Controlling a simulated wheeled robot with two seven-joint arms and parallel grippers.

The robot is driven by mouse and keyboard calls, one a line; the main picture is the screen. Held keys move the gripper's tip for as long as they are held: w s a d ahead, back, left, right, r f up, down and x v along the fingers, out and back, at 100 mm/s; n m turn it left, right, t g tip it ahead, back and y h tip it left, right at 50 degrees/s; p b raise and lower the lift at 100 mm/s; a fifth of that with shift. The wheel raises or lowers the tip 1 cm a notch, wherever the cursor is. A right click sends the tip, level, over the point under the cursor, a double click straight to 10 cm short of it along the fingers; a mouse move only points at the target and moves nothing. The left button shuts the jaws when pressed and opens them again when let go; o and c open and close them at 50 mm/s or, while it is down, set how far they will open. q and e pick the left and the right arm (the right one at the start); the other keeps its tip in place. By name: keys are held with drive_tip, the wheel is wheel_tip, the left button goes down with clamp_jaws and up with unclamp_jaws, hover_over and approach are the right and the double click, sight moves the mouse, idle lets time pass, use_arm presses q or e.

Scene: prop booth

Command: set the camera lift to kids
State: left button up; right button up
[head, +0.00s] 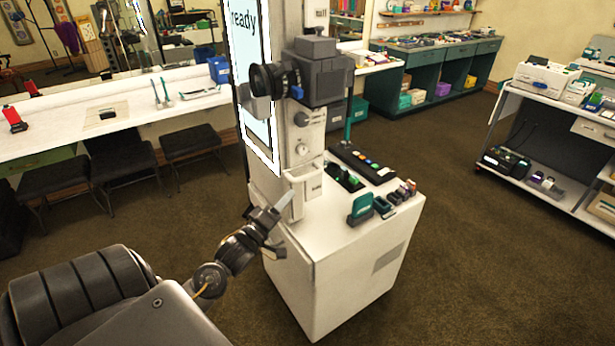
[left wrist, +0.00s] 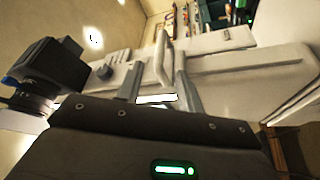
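The camera lift is a pale column (head: 303,150) on a white cabinet (head: 365,250). It carries a dark boxy camera (head: 322,78), which also shows at the left of the left wrist view (left wrist: 48,68). My left gripper (head: 270,212) is at the lower column, close to a pale handle-like part. In the left wrist view its two fingers (left wrist: 158,88) are spread, with a pale handle (left wrist: 162,58) lying ahead between them. I cannot tell whether they touch it. No "kids" mark is readable. My right gripper is out of view.
A button panel (head: 362,163) and small teal and dark items (head: 361,208) sit on the cabinet top. A white counter (head: 70,125) with dark stools (head: 122,160) stands at left. A loaded cart (head: 560,125) stands at right. The carpet between is clear.

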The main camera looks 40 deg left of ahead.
sight(304, 177)
use_arm(q)
drive_tip(key=p+x, duration=0.2)
drive_tip(key=x, duration=0.7)
drive_tip(key=shift+w+p, duration=0.1)
drive_tip(key=shift+p, duration=0.25)
drive_tip(key=shift+x, duration=0.8)
clamp_jaws()
